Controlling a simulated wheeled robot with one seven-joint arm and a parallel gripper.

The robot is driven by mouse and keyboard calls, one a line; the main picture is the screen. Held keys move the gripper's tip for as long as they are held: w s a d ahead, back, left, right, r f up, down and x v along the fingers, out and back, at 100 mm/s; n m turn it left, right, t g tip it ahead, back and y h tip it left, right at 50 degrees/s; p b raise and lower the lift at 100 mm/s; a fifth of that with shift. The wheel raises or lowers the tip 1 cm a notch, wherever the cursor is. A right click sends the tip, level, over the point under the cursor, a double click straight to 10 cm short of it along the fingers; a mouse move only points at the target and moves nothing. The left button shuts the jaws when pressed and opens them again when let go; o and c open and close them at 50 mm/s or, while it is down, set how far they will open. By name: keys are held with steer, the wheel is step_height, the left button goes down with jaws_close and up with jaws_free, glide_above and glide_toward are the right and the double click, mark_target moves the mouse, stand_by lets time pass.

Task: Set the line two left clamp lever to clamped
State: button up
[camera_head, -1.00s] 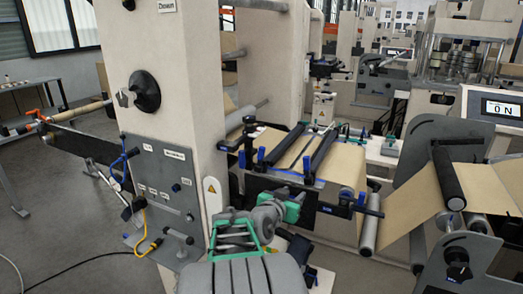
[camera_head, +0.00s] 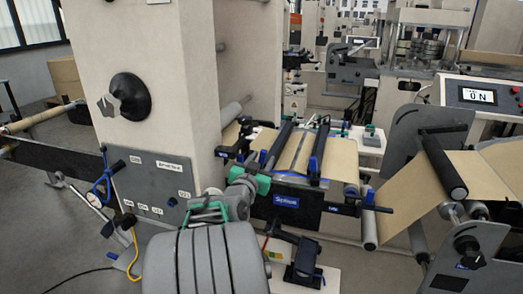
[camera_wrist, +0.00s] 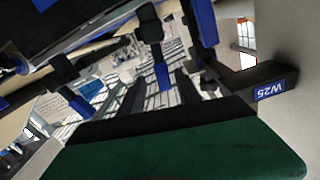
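The splice table (camera_head: 285,214) stands right of the big cream column, with brown paper and dark bars across its top. Blue-handled levers show at its left front (camera_head: 262,158) and middle (camera_head: 313,165), with more at the right. I cannot tell which is the line two left clamp lever or its setting. My gripper (camera_head: 257,182), with green parts, is at the table's left front, close below the left blue lever. Its fingertips are not clear. In the wrist view, a dark green block fills the bottom, and blue-tipped levers (camera_wrist: 162,76) hang beyond it, apart from it.
A cream column (camera_head: 165,60) with a black knob (camera_head: 130,97) and a grey panel (camera_head: 158,185) stands close on the left. Brown web and rollers (camera_head: 440,165) are on the right. A blue W25 tag (camera_wrist: 268,91) marks a dark bar.

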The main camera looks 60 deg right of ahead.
steer(key=d, duration=0.2)
steer(key=w+d+p, duration=0.1)
steer(key=d, duration=0.2)
steer(key=shift+w, duration=0.2)
steer(key=shift+a, duration=0.1)
steer(key=shift+c, duration=0.2)
jaws_close()
stand_by(0.9)
